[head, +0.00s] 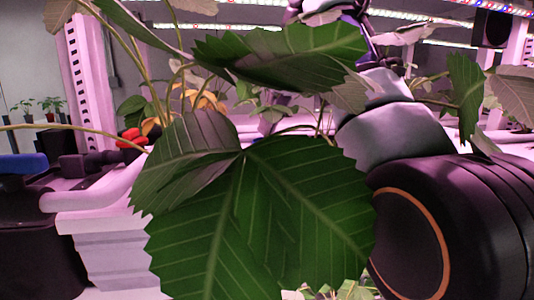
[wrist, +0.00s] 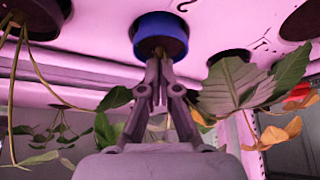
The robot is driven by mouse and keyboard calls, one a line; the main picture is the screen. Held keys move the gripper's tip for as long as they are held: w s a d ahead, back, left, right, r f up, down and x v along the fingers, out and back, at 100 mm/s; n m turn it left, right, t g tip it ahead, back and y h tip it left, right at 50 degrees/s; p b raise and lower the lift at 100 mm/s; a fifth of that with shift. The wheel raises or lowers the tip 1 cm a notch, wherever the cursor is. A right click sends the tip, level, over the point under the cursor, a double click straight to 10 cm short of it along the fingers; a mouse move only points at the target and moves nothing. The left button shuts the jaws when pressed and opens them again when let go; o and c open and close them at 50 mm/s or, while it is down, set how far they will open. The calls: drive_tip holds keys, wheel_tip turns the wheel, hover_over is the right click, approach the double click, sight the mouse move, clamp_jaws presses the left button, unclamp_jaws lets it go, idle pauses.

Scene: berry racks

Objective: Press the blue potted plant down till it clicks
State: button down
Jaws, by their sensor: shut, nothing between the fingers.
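The blue pot (wrist: 160,27) shows at the top middle of the wrist view, set in a pink-lit rack surface. Its rim is blue and its inside dark brown. My gripper (wrist: 158,55) is shut and empty, with its fingertips together over the near edge of the pot's dark inside in the picture. I cannot tell whether the tips touch it. How deep the pot sits is also unclear.
Dark pots stand in the rack at left (wrist: 38,14) and right (wrist: 228,56) of the blue one. Serrated leaves (wrist: 238,92) and orange leaves (wrist: 280,132) are close to my gripper's right. A white gutter-like rack (head: 105,235) runs at left in the head view.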

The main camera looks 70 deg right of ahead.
sight(268, 141)
wheel_tip(268, 141, up, 6)
drive_tip(key=p, duration=0.6)
drive_tip(key=shift+r, duration=0.2)
drive_tip(key=shift+f, duration=0.15)
drive_tip(key=shift+w, duration=0.1)
idle(0.3)
